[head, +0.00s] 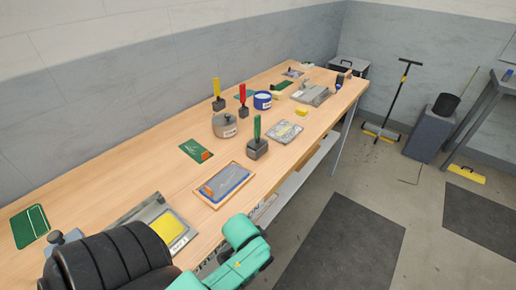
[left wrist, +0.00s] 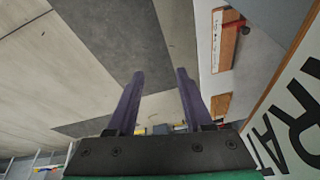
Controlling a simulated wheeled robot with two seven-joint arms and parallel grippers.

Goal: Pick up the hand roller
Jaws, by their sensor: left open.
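I cannot clearly pick out the hand roller. A shallow wooden-rimmed tray (head: 234,202) with a blue bed and a small orange piece lies near the table's front edge in the head view, but I cannot tell whether that piece is a roller. Block tools with a green handle (head: 257,127), a red handle (head: 242,90) and a yellow handle (head: 217,87) stand upright beyond it. My left gripper (left wrist: 160,74) shows in the left wrist view, open and empty, with its two dark fingers apart over the floor beside the table. Its fingers do not show in the head view.
The long wooden table (head: 150,165) also holds a grey lidded pot (head: 225,125), a blue tin (head: 262,101) and a yellow pad (head: 168,227) on a metal plate. A dark floor mat (head: 345,245) lies in front. A T-handled floor tool (head: 393,100) stands at the back.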

